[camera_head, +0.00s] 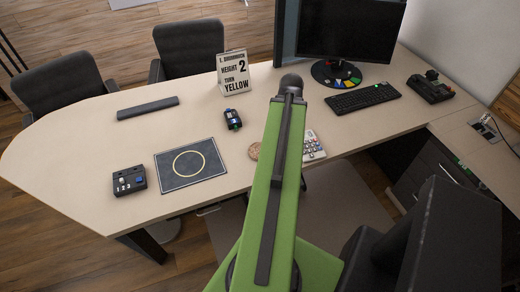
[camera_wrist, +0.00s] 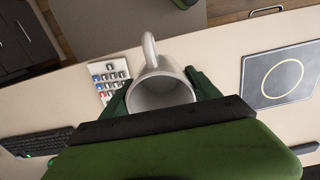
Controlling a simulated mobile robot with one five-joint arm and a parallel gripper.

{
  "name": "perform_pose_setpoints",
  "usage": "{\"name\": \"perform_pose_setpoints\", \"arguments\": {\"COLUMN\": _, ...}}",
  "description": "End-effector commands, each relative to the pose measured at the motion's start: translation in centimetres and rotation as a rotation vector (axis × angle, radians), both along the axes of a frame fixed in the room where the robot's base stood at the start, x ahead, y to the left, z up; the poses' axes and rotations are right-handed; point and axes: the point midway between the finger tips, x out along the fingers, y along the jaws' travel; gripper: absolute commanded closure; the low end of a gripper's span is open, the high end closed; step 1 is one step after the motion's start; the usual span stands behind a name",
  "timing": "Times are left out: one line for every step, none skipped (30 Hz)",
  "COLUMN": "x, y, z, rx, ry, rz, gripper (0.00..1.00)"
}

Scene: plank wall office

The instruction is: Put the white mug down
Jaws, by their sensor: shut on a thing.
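The white mug (camera_wrist: 160,92) shows in the wrist view, its opening toward the camera and its handle (camera_wrist: 150,50) pointing to the top of the picture. My gripper (camera_wrist: 159,91) is shut on it, with one dark green finger on each side of its body. The mug is over the pale desk (camera_wrist: 225,65); I cannot tell whether its base touches the desk. In the head view my green arm hides the gripper and the mug. A dark mat with a pale ring (camera_head: 167,180) lies on the desk, left of my arm.
A keypad (camera_head: 313,147) and a round tan thing (camera_head: 254,151) flank my arm. A small dark device (camera_head: 232,119), sign (camera_head: 233,73), button box (camera_head: 128,180) and black bar (camera_head: 148,107) stand on the desk. The keyboard (camera_head: 363,98) and monitor (camera_head: 350,30) are at right.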

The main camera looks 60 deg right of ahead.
Motion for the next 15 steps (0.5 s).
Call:
{"name": "perform_pose_setpoints", "arguments": {"x": -0.1, "y": -0.1, "z": 0.0, "rx": 0.0, "ry": 0.0, "rz": 0.001, "gripper": 0.86}}
{"name": "perform_pose_setpoints", "arguments": {"x": 0.0, "y": -0.1, "z": -0.1, "rx": 0.0, "ry": 0.0, "rz": 0.001, "gripper": 0.86}}
{"name": "perform_pose_setpoints", "arguments": {"x": 0.3, "y": -0.1, "z": -0.4, "rx": 0.0, "ry": 0.0, "rz": 0.002, "gripper": 0.86}}
{"name": "perform_pose_setpoints", "arguments": {"x": 0.7, "y": -0.2, "z": -0.7, "rx": 0.0, "ry": 0.0, "rz": 0.003, "gripper": 0.86}}
{"name": "perform_pose_setpoints", "arguments": {"x": 1.2, "y": -0.2, "z": -1.2, "rx": 0.0, "ry": 0.0, "rz": 0.004, "gripper": 0.86}}
{"name": "perform_pose_setpoints", "arguments": {"x": 2.0, "y": -0.4, "z": -1.8, "rx": 0.0, "ry": 0.0, "rz": 0.005, "gripper": 0.86}}
{"name": "perform_pose_setpoints", "arguments": {"x": 2.8, "y": -0.5, "z": -2.4, "rx": 0.0, "ry": 0.0, "rz": 0.006, "gripper": 0.86}}
{"name": "perform_pose_setpoints", "arguments": {"x": 3.7, "y": -0.6, "z": -3.0, "rx": 0.0, "ry": 0.0, "rz": 0.006, "gripper": 0.86}}
{"name": "perform_pose_setpoints", "arguments": {"x": 4.8, "y": -0.7, "z": -3.7, "rx": 0.0, "ry": 0.0, "rz": 0.006, "gripper": 0.86}}
{"name": "perform_pose_setpoints", "arguments": {"x": 5.6, "y": -0.8, "z": -4.2, "rx": 0.0, "ry": 0.0, "rz": 0.006, "gripper": 0.86}}
{"name": "perform_pose_setpoints", "arguments": {"x": 6.4, "y": -0.9, "z": -4.7, "rx": 0.0, "ry": 0.0, "rz": 0.006, "gripper": 0.86}}
{"name": "perform_pose_setpoints", "arguments": {"x": 7.5, "y": -1.0, "z": -5.3, "rx": 0.0, "ry": 0.0, "rz": 0.006, "gripper": 0.86}}
{"name": "perform_pose_setpoints", "arguments": {"x": 8.2, "y": -1.1, "z": -5.7, "rx": 0.0, "ry": 0.0, "rz": 0.006, "gripper": 0.86}}
{"name": "perform_pose_setpoints", "arguments": {"x": 8.9, "y": -1.1, "z": -6.1, "rx": 0.0, "ry": 0.0, "rz": 0.005, "gripper": 0.86}}
{"name": "perform_pose_setpoints", "arguments": {"x": 9.8, "y": -1.2, "z": -6.5, "rx": 0.0, "ry": 0.0, "rz": 0.005, "gripper": 0.86}}
